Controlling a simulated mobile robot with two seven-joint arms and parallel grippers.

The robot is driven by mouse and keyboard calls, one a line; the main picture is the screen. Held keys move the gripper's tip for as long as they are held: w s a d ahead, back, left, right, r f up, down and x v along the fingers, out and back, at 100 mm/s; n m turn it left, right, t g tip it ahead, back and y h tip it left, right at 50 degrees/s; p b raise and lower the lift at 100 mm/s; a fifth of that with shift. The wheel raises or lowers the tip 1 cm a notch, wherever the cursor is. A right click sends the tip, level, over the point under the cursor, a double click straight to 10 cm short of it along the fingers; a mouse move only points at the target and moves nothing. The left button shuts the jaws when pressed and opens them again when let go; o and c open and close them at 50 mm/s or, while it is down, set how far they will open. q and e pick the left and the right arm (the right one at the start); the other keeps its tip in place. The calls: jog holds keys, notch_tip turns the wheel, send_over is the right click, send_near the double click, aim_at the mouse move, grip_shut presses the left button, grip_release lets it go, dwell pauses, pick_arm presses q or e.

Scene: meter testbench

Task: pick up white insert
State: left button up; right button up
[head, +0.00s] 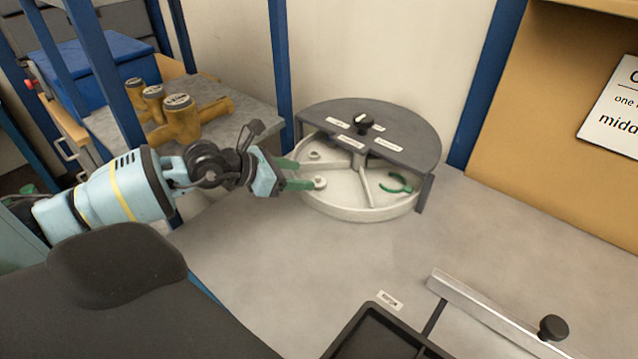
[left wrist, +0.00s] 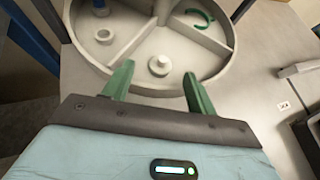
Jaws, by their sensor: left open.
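A small white insert (head: 320,182) stands in the front compartment of the round, divided white tray (head: 362,214). In the left wrist view the white insert (left wrist: 159,66) is a round stepped piece. My left gripper (head: 304,174) is open with green fingers and reaches over the tray's left rim. In the left wrist view the fingers (left wrist: 156,76) stand on either side of the insert's line, with the insert around the tips; contact cannot be told. My right gripper is not in view.
Another small pale piece (head: 315,155) and a green clip (head: 397,185) lie in other tray compartments. A dark half-round cover (head: 410,134) with a knob spans the tray's back. Brass meters (head: 182,120) stand left. Open bench lies in front, with a black tray and metal rail right.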

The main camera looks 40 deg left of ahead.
aim_at(313, 178)
pick_arm(q)
jog(key=b+x, duration=0.1)
jog(key=x, duration=0.2)
jog(key=shift+s+d+f, duration=0.1)
jog(key=shift+s+f, duration=0.05)
jog(key=shift+f, duration=0.05)
jog(key=shift+b+x, duration=0.6)
jog(key=shift+x, duration=0.2)
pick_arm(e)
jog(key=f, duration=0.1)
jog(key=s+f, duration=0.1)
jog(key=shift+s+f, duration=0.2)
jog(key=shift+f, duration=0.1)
pick_arm(q)
jog(key=shift+r, duration=0.1)
jog(key=shift+c, duration=0.6)
jog(key=c, duration=0.9)
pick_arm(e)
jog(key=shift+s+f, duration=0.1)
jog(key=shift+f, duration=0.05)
